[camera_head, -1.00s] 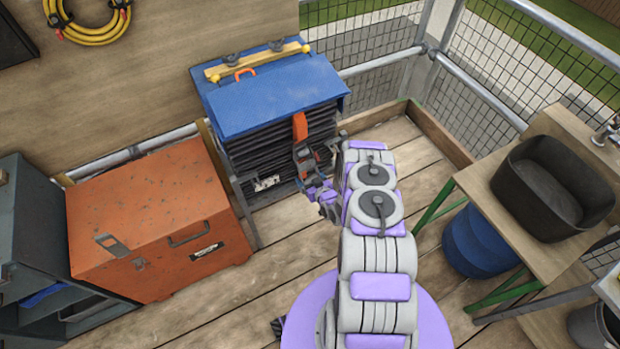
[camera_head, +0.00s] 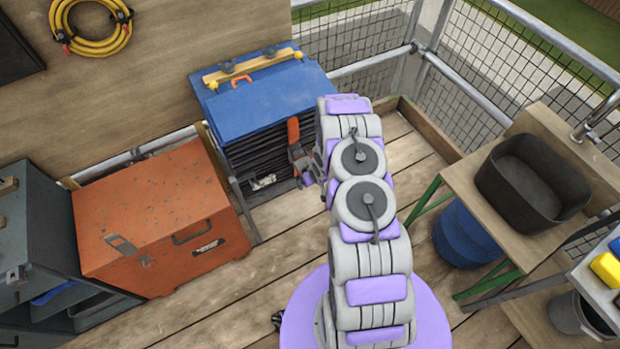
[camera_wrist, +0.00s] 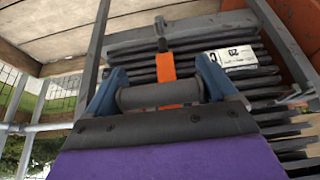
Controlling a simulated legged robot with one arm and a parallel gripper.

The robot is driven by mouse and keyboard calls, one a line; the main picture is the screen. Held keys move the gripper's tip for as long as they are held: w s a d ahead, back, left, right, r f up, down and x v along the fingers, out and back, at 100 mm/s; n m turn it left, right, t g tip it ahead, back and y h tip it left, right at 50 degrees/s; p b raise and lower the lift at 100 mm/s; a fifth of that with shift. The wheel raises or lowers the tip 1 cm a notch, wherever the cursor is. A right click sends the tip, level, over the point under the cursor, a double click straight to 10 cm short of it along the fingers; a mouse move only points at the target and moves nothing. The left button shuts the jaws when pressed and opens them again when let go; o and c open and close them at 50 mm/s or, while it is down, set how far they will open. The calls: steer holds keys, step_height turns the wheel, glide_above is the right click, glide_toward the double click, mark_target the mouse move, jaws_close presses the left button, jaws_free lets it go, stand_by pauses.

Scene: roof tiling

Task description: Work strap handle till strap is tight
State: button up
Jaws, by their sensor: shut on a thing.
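A stack of dark tiles (camera_head: 262,156) stands under a blue cover (camera_head: 265,101). An orange strap (camera_head: 293,129) runs down its front to a grey ratchet (camera_head: 301,159). In the head view my arm hides much of my gripper beside the ratchet. In the wrist view my gripper (camera_wrist: 160,72) has its blue fingers at both ends of the grey, roller-like strap handle (camera_wrist: 158,96) and is shut on it. The orange strap also shows just beyond the handle in the wrist view (camera_wrist: 165,66). I cannot tell how tight the strap is.
An orange chest (camera_head: 155,215) stands left of the stack, with a dark cabinet (camera_head: 40,250) farther left. A bench with a black basin (camera_head: 530,180) is on the right, above a blue barrel (camera_head: 463,236). Mesh railing closes the back. Plank floor (camera_head: 250,265) is open in front.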

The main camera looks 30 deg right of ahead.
steer(key=shift+d+r, duration=0.1)
steer(key=shift+r, duration=0.45)
steer(key=o, duration=1.3)
steer(key=p+v, duration=0.2)
steer(key=v, duration=1.5)
steer(key=shift+r, duration=0.2)
